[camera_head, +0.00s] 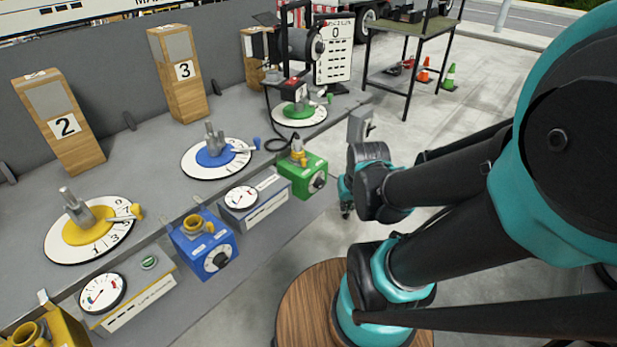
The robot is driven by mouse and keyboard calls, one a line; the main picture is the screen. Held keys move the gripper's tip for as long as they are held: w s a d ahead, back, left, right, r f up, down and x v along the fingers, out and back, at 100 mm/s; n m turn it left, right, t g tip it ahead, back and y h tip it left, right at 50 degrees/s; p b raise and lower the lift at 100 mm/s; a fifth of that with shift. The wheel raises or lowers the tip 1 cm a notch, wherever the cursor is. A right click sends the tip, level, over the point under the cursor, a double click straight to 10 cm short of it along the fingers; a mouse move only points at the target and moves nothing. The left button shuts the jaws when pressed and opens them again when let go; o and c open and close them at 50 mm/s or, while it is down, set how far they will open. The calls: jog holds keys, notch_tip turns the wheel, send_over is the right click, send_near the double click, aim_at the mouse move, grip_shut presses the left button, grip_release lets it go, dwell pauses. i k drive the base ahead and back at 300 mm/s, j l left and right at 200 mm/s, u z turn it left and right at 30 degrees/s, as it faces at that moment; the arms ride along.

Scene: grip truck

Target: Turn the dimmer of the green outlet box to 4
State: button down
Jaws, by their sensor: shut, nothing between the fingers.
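The green outlet box (297,181) sits at the bench's front edge, right of centre. It has a yellow socket piece on top and a round black dimmer knob (319,182) on its front face. The knob's setting is too small to read. My gripper (346,211) is partly in view just right of the knob, beside the bench edge, with its wrist and arm links partly covering it. It is shut and appears apart from the knob, though the exact gap is hard to judge.
A blue outlet box (202,245) and gauge box (255,199) stand left of the green one. Numbered wooden blocks (183,85) and round dials (216,158) line the bench. A wooden round top (300,312) is below my arm. A metal table (410,50) stands behind.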

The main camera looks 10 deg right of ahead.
aim_at(319, 183)
jog(key=k+j+z, duration=0.35)
jog(key=j, duration=0.45)
jog(key=k+j+z, duration=0.35)
jog(key=j, duration=0.4)
jog(key=k+j+z, duration=0.35)
jog(key=k+j, duration=0.25)
